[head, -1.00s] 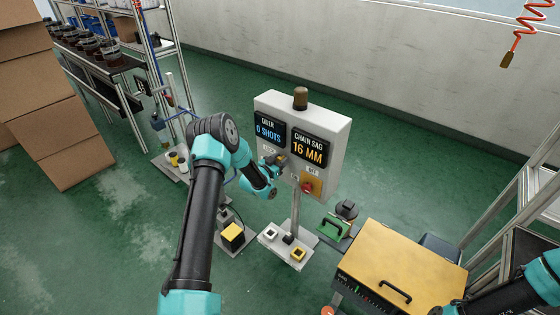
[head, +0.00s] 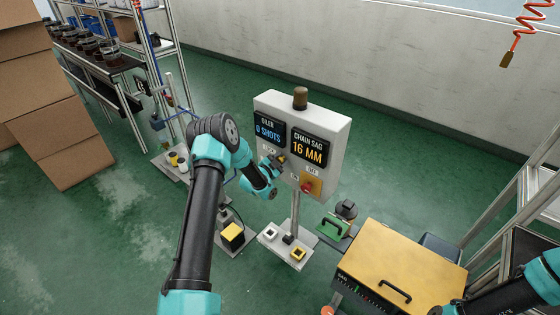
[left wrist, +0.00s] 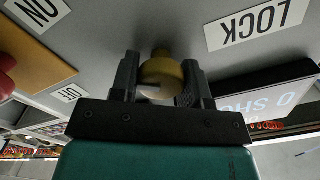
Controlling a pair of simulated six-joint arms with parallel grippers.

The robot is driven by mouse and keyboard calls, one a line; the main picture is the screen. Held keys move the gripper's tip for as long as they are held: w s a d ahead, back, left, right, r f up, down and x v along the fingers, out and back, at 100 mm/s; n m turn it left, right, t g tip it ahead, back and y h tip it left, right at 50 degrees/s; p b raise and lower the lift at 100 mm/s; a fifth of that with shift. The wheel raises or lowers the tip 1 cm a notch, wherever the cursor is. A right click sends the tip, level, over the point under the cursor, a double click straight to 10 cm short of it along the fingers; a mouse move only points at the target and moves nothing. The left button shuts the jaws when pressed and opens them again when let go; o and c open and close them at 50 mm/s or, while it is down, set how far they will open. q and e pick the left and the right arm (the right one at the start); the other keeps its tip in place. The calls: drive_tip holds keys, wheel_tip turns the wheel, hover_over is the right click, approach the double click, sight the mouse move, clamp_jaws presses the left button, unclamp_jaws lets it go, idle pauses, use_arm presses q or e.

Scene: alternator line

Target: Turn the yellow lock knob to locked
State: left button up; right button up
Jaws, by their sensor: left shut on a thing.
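The yellow lock knob (left wrist: 162,72) sits on the grey face of the control box (head: 338,140), between the two fingers of my left gripper (left wrist: 160,85). The gripper is shut on the knob, with one finger on each side. A LOCK label (left wrist: 261,24) shows upside down beside the knob in the left wrist view. In the head view my left gripper (head: 279,161) is at the box's front and largely hides the knob. The knob's pointer direction cannot be told. My right arm enters at the lower right, its gripper out of frame.
A red switch on a yellow plate (head: 310,188) is right of the gripper, near ON and OFF labels. Two displays read 0 SHOTS and CHAIN SAG 16 MM.

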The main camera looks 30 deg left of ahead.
use_arm(q)
drive_tip(key=m, duration=0.5)
drive_tip(key=shift+m, duration=0.3)
drive_tip(key=m, duration=0.5)
drive_tip(key=shift+d+f, duration=0.1)
drive_tip(key=shift+f, duration=0.05)
drive_tip(key=o, duration=0.9)
drive_tip(key=shift+c, duration=0.2)
drive_tip(key=shift+s, duration=0.1)
drive_tip(key=s+a, duration=0.2)
drive_tip(key=s, duration=1.5)
drive_tip(key=shift+a, duration=0.3)
